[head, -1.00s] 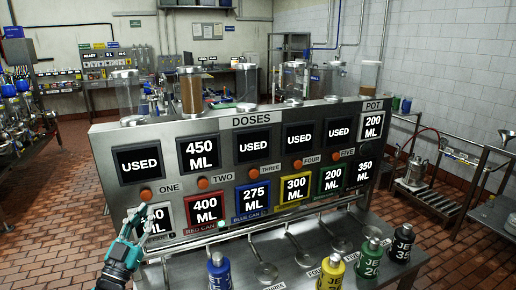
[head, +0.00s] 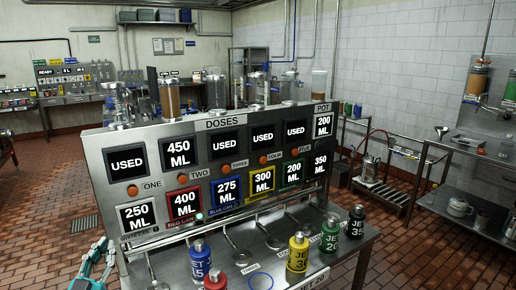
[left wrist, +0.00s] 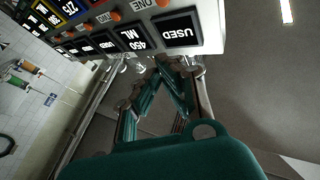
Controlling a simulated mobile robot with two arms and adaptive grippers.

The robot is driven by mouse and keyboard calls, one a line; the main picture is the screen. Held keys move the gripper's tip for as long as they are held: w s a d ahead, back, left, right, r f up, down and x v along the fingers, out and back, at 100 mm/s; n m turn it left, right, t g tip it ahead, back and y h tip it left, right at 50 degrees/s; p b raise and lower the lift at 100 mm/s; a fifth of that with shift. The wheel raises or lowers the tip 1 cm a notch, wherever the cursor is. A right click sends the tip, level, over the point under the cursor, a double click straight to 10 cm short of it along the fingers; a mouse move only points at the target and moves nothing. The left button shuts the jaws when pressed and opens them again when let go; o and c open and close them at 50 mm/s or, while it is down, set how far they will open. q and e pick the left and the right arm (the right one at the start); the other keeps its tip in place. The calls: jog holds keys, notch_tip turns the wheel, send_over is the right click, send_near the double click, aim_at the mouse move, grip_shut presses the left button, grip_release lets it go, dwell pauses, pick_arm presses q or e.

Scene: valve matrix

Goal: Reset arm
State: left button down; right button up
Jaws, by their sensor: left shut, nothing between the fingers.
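My left gripper (head: 102,246) is at the bottom left of the head view, beside the left end of the dose panel (head: 206,126). It is teal, shut and empty, and it stands apart from the panel's buttons. In the left wrist view its fingers (left wrist: 163,66) are together just below the panel's edge. The orange button (head: 132,190) for dose one is up and right of it. The displays read USED for one, three, four and five, and 450 ML for two. My right gripper is not in view.
Blue (head: 199,260), yellow (head: 298,252), green (head: 331,234) and black (head: 356,222) jet bottles stand on the front shelf, with a red one (head: 215,282) at the front edge. The tiled floor (head: 50,205) left of the panel is clear.

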pick_arm(q)
jog(key=s+d+f+n+g+y, duration=0.1)
jog(key=s+d+f+g+y, duration=0.15)
jog(key=s+f+g, duration=0.4)
jog(key=s+d+f+n+g+y, duration=0.1)
jog(key=s+d+f+g, duration=0.25)
jog(key=f, duration=0.65)
jog(key=s+d+f+m+g+h, duration=0.1)
jog(key=s+d+f+g, duration=0.15)
jog(key=s, duration=0.45)
jog(key=s+d+f+g+h, duration=0.1)
jog(key=s+d+f+g, duration=0.2)
jog(key=s, duration=0.4)
jog(key=s+d+f+m+g+h, duration=0.1)
jog(key=s+d+g, duration=0.25)
jog(key=s, duration=0.45)
notch_tip(320, 180, down, 28)
jog(key=s+f+g, duration=0.1)
jog(key=s, duration=0.1)
jog(key=s+a+f+g, duration=0.1)
jog(key=s+a+f, duration=0.1)
jog(key=s+f, duration=1.1)
jog(key=s, duration=0.3)
jog(key=shift+f, duration=0.3)
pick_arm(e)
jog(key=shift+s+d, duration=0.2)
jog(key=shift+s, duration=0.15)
